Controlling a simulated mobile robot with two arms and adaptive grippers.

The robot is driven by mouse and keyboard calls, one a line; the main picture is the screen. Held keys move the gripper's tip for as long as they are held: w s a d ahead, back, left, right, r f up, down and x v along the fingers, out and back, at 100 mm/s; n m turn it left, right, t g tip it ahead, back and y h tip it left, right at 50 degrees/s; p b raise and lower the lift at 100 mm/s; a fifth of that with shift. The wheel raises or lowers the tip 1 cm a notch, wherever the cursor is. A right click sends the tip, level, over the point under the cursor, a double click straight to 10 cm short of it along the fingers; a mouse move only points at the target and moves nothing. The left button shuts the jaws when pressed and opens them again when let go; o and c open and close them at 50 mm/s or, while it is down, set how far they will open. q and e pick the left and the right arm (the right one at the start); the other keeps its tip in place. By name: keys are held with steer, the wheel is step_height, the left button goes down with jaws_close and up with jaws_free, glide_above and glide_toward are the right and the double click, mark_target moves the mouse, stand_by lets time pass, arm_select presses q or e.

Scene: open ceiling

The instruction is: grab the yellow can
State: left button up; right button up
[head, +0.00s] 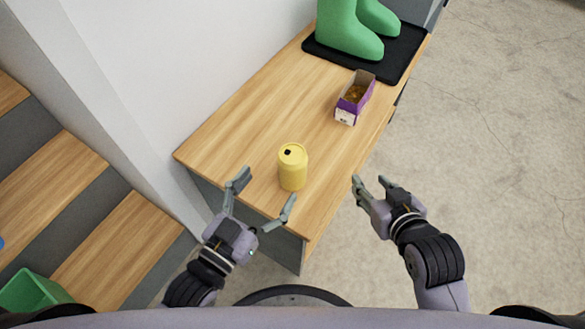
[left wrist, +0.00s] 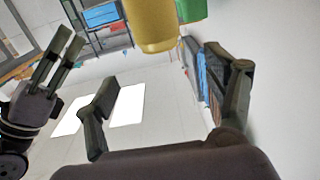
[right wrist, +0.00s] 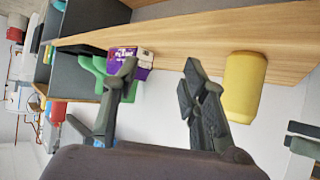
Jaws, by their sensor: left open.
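The yellow can (head: 292,168) stands upright near the front end of the wooden cabinet top (head: 225,140). My left gripper (head: 264,192) is open and empty, just in front of the can and a little to its left, apart from it. The can also shows at the top of the left wrist view (left wrist: 151,24), beyond the spread fingers, with its upper part cut off. My right gripper (head: 371,181) is open and empty, off the cabinet's right edge. The can shows right of its fingers in the right wrist view (right wrist: 245,88).
An open purple box (head: 355,98) stands farther back on the cabinet. Green boots (head: 350,35) stand on a black tray (head: 402,55) at the far end. A white wall (head: 170,60) borders the cabinet's left side, with wooden steps (head: 115,240) beyond. Open floor lies right.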

mark_target(292, 153)
arm_select(q)
steer(key=b+x, duration=0.1)
steer(key=x, duration=0.5)
steer(key=f+b+x, duration=0.1)
steer(key=x, duration=0.2)
steer(key=shift+w+d+b, duration=0.15)
steer(key=shift+w+b, duration=0.15)
steer(key=shift+w+d+r, duration=0.1)
steer(key=shift+w, duration=0.05)
arm_select(e)
steer(key=w+a+r+t+y, duration=0.1)
steer(key=w+r+t, duration=0.1)
steer(key=r, duration=0.4)
steer(key=w+a+r+t+y, duration=0.1)
steer(key=w+a+r+t, duration=0.1)
steer(key=r+t, duration=0.3)
steer(key=shift+w+r+t, duration=0.15)
steer(key=shift+r+t, duration=0.15)
steer(key=shift+r, duration=0.25)
arm_select(q)
steer(key=c, duration=0.9)
steer(key=shift+r, duration=0.15)
arm_select(e)
steer(key=shift+f, duration=0.15)
